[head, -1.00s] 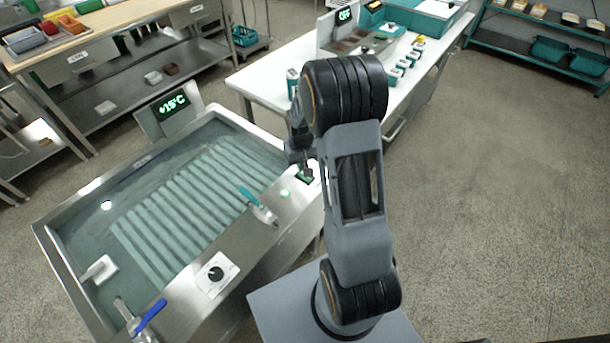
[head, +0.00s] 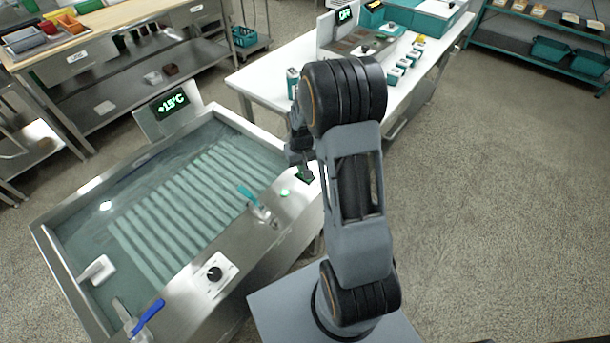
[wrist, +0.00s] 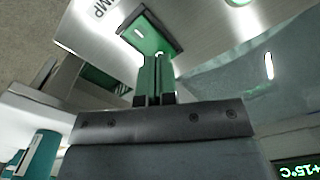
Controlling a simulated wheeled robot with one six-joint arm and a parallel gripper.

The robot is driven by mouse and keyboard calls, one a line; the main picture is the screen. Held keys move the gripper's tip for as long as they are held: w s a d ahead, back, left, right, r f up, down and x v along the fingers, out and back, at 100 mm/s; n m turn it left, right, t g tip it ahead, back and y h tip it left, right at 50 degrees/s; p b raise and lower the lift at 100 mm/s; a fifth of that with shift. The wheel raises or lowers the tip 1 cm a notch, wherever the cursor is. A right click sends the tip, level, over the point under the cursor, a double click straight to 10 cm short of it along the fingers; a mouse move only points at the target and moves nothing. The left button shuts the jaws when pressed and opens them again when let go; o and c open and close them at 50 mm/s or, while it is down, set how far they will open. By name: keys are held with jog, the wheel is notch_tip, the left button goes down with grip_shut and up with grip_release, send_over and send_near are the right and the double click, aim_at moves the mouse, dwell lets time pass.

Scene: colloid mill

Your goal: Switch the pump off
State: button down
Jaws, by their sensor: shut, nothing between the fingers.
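The pump switch (wrist: 150,32) is a green rocker in a dark frame on the steel rim of the water bath, near the partly visible label "MP" (wrist: 100,8). In the head view the switch (head: 304,175) shows as a small dark green patch beside my arm. My gripper (wrist: 157,60) is shut and empty, its fingertips at the near edge of the switch. I cannot tell if they touch it. In the head view the fingers are mostly hidden by my arm. A round green lamp (head: 285,192) glows on the rim beside the switch.
The bath (head: 180,200) holds water and shows +15°C on its display (head: 172,103). A teal-handled valve (head: 257,204), a black knob (head: 214,273) and a blue-handled valve (head: 146,316) sit along the rim. A white table (head: 265,80) stands behind. Floor at right is clear.

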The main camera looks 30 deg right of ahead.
jog(key=shift+f+b, duration=0.5)
jog(key=shift+f, duration=0.2)
jog(key=shift+r, duration=0.15)
dwell(0.3)
jog(key=shift+r+p, duration=2.6)
jog(key=shift+r, duration=0.8)
